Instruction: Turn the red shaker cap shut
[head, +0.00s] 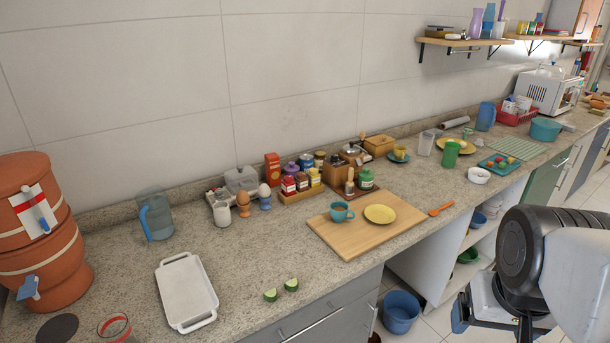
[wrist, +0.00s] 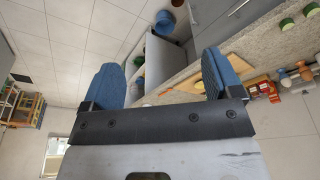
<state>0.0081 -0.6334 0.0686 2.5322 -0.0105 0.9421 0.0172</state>
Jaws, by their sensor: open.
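Several small spice jars stand together in a wooden tray (head: 302,195) against the wall, near the middle of the counter. Among them are a jar with a dark red top (head: 288,185) and a red-labelled jar (head: 302,181). A taller red container (head: 272,168) stands behind them. I cannot tell which one is the red shaker, nor how its cap sits. Red items (wrist: 264,90) also show small at the right of the wrist view. My gripper (wrist: 162,78) is open and empty, its blue fingers apart. It is off the counter's front at lower right, far from the jars.
A cutting board (head: 350,238) with a blue cup (head: 341,211) and yellow plate (head: 380,214) lies before the jars. Egg cups (head: 265,203) stand to their left. A white tray (head: 187,291) and cucumber pieces (head: 291,284) lie nearer the front edge. A blue bucket (head: 400,312) stands on the floor.

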